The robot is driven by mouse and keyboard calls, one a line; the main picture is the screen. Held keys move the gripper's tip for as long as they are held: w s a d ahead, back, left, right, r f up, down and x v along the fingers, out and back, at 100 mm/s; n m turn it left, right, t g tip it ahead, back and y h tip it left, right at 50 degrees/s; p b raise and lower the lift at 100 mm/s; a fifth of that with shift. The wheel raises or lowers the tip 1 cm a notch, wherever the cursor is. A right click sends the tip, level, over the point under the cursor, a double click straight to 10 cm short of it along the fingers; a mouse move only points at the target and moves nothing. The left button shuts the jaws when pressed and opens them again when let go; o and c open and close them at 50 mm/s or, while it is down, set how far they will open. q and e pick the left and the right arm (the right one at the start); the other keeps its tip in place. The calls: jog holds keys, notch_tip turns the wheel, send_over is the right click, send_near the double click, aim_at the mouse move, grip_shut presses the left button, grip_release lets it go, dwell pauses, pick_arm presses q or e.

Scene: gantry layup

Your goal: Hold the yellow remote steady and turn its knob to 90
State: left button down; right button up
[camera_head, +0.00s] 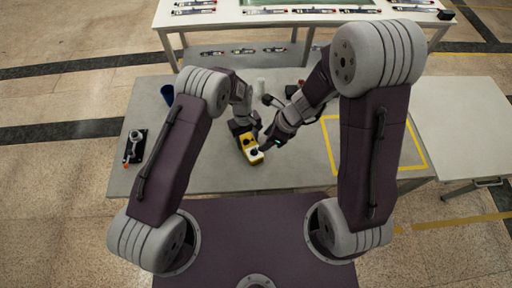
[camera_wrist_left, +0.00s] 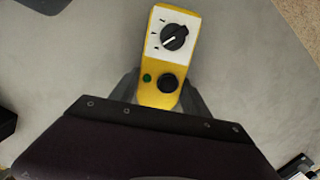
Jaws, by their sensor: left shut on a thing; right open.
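The yellow remote (camera_head: 246,139) is on the grey table in the head view, between my two grippers. In the left wrist view the yellow remote (camera_wrist_left: 158,92) has a white panel with tick marks and a black knob (camera_wrist_left: 174,37). A second round black part and a green button sit lower on its face. My left gripper (camera_head: 243,128) is shut on the yellow remote near its lower end; its fingers show at both sides in the left wrist view (camera_wrist_left: 160,98). My right gripper (camera_head: 264,147) is open close beside the remote in the head view. Its fingertips are too small to make out clearly.
A yellow taped square (camera_head: 412,166) marks the right side. The front left of the table is clear.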

aim_at(255, 150)
jog(key=x, duration=0.9)
jog(key=shift+f, duration=0.4)
grip_shut()
